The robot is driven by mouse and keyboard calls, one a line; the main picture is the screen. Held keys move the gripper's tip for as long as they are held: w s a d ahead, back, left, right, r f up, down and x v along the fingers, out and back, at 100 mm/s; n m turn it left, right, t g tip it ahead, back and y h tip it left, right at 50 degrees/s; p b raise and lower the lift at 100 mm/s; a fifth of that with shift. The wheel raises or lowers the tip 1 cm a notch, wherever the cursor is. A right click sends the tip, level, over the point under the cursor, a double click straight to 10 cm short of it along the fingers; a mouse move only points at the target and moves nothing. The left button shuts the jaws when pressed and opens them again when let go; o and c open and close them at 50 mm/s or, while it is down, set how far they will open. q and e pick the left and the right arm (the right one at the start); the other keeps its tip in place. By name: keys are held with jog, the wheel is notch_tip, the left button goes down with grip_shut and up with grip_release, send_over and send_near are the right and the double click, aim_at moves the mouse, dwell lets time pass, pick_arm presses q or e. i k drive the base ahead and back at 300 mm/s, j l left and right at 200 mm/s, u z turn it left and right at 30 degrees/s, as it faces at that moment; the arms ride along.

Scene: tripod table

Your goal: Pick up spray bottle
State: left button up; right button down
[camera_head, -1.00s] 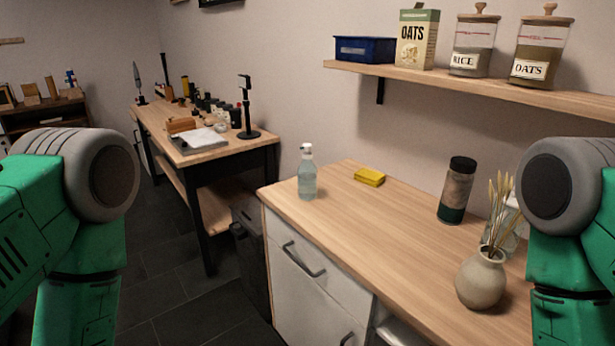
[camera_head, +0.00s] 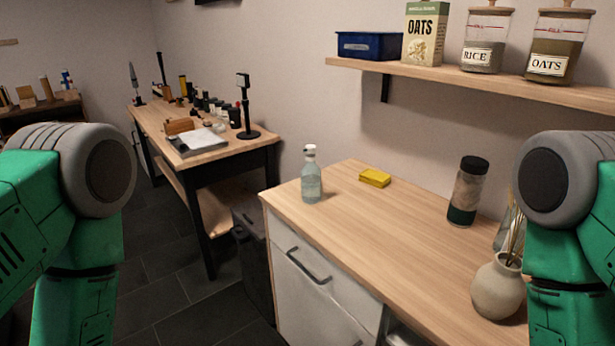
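The spray bottle (camera_head: 311,182) is clear with a pale bluish liquid and a white top. It stands upright near the left end of the wooden counter (camera_head: 390,235), close to its front edge. My two green arms show at the left and right sides of the head view. Neither gripper is in the picture, and nothing touches the bottle.
A yellow sponge (camera_head: 374,178) and a dark cylinder container (camera_head: 467,191) stand on the counter, with a vase (camera_head: 497,287) near my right arm. A shelf (camera_head: 450,80) hangs above with jars, an oats box and a blue bin. A workbench (camera_head: 205,150) stands further back.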

aim_at(310, 173)
jog(key=i+j, duration=1.45)
jog(key=j, duration=0.2)
jog(key=i+j+z, duration=0.35)
jog(key=j, duration=0.35)
jog(key=i+j+z, duration=0.35)
jog(key=i+j, duration=0.15)
jog(key=j, duration=0.35)
